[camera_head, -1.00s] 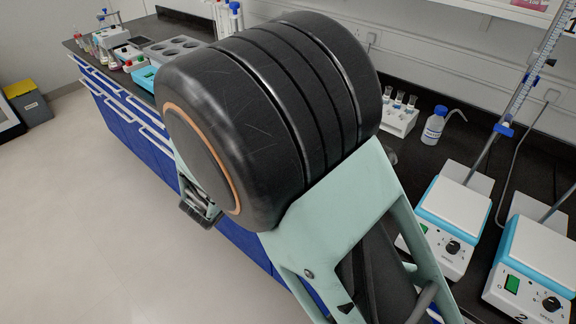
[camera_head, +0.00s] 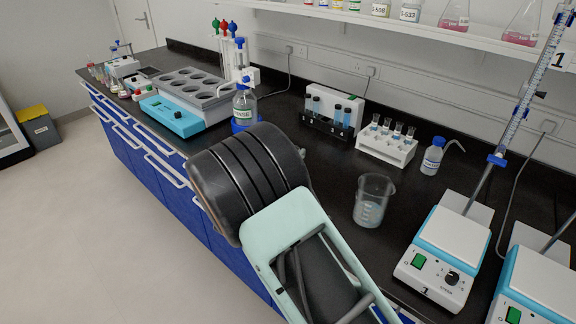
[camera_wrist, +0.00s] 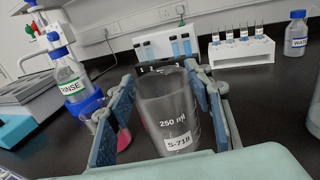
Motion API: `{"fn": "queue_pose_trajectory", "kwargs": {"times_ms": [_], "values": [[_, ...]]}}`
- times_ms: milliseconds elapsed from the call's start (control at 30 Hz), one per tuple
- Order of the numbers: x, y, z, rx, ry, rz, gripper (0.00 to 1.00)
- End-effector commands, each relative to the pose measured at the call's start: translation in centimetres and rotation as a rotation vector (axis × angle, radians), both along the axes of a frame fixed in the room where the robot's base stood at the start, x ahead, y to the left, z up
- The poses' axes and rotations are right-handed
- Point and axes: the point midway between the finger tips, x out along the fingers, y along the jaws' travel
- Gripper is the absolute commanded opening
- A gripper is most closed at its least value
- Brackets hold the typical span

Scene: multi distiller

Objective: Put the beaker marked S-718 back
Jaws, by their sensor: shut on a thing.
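The clear beaker marked S-718 (camera_wrist: 172,112), with a 250 ml print, stands upright between the two blue-grey fingers of my gripper (camera_wrist: 160,76) in the wrist view. My gripper is shut on its sides, and its label faces the camera. I cannot tell whether its base touches the counter. In the head view my arm hides both the gripper and this beaker. Another clear beaker (camera_head: 373,202) stands on the black counter, and its edge shows at the right of the wrist view (camera_wrist: 315,112).
A RINSE bottle (camera_wrist: 70,78) stands left of my gripper. Something pink (camera_wrist: 124,138) shows beside the left finger. Behind are a tube rack (camera_head: 328,118), a vial rack (camera_head: 388,145) and a wash bottle (camera_head: 432,156). Hotplates (camera_head: 446,250) with a burette stand at right.

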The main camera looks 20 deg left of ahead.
Motion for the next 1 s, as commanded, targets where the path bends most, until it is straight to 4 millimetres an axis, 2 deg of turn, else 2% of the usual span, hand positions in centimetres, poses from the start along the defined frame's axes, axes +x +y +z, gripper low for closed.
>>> {"fn": "queue_pose_trajectory", "kwargs": {"times_ms": [100, 333, 533, 933, 967, 1000], "values": [[1.0, 0.1, -1.1, 0.0, -0.002, -0.001, 0.01], [1.9, 0.2, -2.3, -0.001, -0.001, -0.001, 0.01], [1.8, 0.3, -5.0, -0.002, 0.0, 0.0, 0.01], [1.8, 0.3, -5.7, 0.0, -0.001, 0.0, 0.01], [1.8, 0.3, -5.6, 0.0, -0.001, 0.0, 0.49], [1.8, 0.3, -5.5, 0.0, 0.0, 0.0, 0.53]]}}
